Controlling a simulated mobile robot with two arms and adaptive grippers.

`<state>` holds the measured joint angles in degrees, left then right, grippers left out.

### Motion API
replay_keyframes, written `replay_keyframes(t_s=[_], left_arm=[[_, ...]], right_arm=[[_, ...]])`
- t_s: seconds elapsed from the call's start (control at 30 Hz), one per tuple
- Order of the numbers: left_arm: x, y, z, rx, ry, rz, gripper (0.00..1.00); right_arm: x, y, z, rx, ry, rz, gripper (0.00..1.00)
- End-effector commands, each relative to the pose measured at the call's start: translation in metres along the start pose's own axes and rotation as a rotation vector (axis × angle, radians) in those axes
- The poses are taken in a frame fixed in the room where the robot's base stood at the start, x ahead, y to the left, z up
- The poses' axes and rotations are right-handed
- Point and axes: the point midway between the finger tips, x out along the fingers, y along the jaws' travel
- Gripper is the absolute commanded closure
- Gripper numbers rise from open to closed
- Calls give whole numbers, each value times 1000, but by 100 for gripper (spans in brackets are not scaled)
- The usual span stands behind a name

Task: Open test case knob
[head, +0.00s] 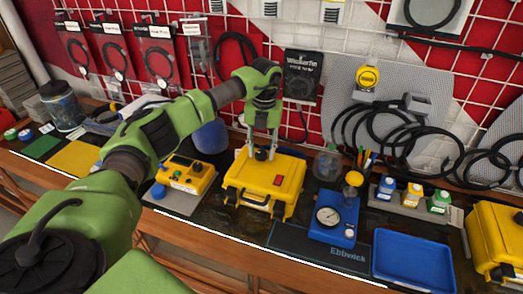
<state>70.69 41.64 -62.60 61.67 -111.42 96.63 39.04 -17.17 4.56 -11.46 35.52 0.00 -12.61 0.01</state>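A closed yellow case (243,192) stands on the bench in the middle of the head view, with a red switch on its lid and black latches at its front. My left gripper (261,155) points down at the back part of this case. Its two fingers are spaced apart, one on each side of a small dark part that looks like a knob (262,154). I cannot tell whether the fingers touch it. My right gripper is not in view.
A blue tray (412,262), small bottles (413,194) and another yellow case (497,240) are further right. A pegboard wall with cables rises behind.

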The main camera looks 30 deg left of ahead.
Motion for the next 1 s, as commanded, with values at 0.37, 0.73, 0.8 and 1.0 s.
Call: replay_keyframes(t_s=[0.37,0.73,0.8,1.0], left_arm=[[-1,0,-1,2,3,0,57],[-63,-1,1,2,-2,-2,57],[-77,0,0,1,-2,-1,57],[-108,0,0,1,1,-1,57]], right_arm=[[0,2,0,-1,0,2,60],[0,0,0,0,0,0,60],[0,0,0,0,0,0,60],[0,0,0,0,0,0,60]])
